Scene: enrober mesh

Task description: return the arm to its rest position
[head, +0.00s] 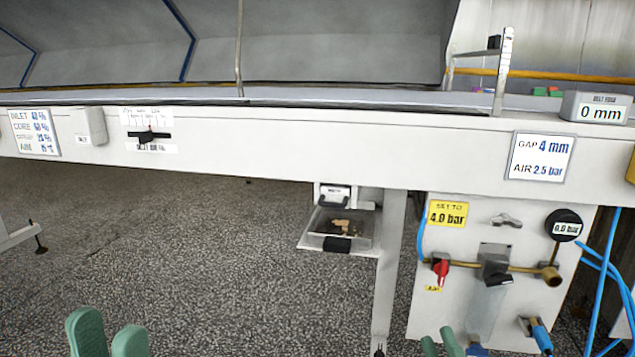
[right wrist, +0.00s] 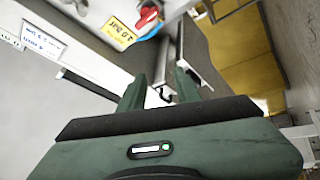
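My left gripper (head: 108,335) shows at the bottom left of the head view as two green fingertips with a gap between them, open and empty. My right gripper (head: 440,344) shows at the bottom edge, below the white valve panel (head: 466,302); only its green fingertips are visible. In the right wrist view, the right gripper (right wrist: 160,88) has its two green fingers apart with nothing between them. Neither gripper touches anything that I can see. Most of both arms is out of view.
A long white machine frame (head: 260,150) crosses ahead. A clear tray with brown bits (head: 340,228) hangs under it, left of a white leg (head: 390,270).

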